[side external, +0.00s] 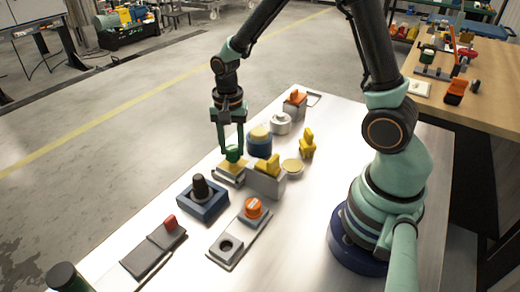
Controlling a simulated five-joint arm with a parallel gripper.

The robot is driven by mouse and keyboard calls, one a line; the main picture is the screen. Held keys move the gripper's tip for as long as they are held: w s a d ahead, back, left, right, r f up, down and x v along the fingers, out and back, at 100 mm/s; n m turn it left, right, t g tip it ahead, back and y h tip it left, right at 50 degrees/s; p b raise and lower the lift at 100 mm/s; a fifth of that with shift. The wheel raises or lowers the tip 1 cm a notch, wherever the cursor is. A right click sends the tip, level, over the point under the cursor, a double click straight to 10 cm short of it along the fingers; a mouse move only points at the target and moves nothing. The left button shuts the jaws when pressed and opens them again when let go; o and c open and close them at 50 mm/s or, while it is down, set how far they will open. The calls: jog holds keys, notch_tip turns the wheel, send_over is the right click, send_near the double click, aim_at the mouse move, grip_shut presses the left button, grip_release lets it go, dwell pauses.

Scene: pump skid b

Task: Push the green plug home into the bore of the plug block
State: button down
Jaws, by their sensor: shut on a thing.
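The green plug (233,154) is between the fingertips of my gripper (231,147), which is shut on it. The plug is right above the plug block (230,172), a low block with a tan top and pale sides. The bore is hidden under the plug and gripper. I cannot tell how deep the plug sits in it or whether it sits there at all. My gripper points down.
A grey block with a yellow knob (268,164) stands close to the right of the plug block. A blue box with a black knob (202,197) is in front. A blue and yellow round part (259,142) is behind. The bench front (180,270) has bare room.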

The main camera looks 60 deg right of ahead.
aim_at(232, 148)
jog(key=shift+f, duration=1.05)
jog(key=shift+c, duration=1.8)
grip_release()
jog(key=shift+f, duration=0.1)
notch_tip(232, 148, up, 12)
jog(key=s+a+r+n+t, duration=0.1)
jog(key=s+r+n+t, duration=0.4)
jog(key=s+r+n, duration=0.3)
jog(key=n, duration=0.4)
jog(key=shift+s+r+t, duration=0.2)
jog(key=shift+s+t, duration=0.05)
jog(key=shift+t, duration=0.05)
